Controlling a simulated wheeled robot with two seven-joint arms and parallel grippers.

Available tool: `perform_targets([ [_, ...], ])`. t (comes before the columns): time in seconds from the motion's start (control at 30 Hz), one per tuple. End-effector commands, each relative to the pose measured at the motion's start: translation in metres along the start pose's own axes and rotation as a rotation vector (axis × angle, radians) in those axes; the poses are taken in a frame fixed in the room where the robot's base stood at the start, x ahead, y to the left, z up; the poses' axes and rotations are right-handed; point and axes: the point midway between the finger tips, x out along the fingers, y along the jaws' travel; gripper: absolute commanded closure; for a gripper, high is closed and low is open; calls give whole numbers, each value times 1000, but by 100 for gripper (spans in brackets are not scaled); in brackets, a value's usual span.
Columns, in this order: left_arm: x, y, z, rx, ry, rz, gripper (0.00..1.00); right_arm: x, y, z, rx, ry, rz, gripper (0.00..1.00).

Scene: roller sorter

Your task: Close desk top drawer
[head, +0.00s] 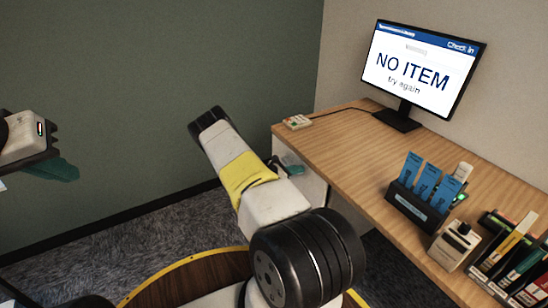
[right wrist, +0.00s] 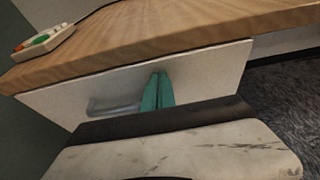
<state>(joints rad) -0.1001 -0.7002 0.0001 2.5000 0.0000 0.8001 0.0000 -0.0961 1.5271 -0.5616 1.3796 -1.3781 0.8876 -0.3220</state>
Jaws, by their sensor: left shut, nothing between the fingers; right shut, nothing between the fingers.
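The white drawer front (right wrist: 205,72) lies just under the wooden desk top (right wrist: 170,32) in the right wrist view, with a grey bar handle (right wrist: 108,106) on it. I cannot tell how far the drawer stands out. My right gripper (right wrist: 158,90) has its teal fingertips together at the drawer front, just right of the handle; contact is unclear. In the head view my right gripper (head: 291,166) is partly hidden by my arm, beside the white drawer unit (head: 312,188). My left gripper (head: 60,170) is shut and empty at the far left, away from the desk.
A monitor (head: 420,70) reading "NO ITEM" stands on the desk. A small tray (head: 297,122) lies at the desk's far left corner. A card holder (head: 418,205), a small device (head: 455,245) and a rack of binders (head: 510,260) stand nearer. Carpet (head: 130,240) lies left of the desk.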

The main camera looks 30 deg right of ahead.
Motion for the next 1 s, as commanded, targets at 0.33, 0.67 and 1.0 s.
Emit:
perform_targets([
  [0.33,0,0,0,0,0,0,100,5,0,1,1,0,-1,100],
  [0.67,0,0,0,0,0,0,100,41,0,13,0,0,-1,100],
  [1.0,0,0,0,0,0,0,100,41,-1,15,-1,-4,-2,100],
])
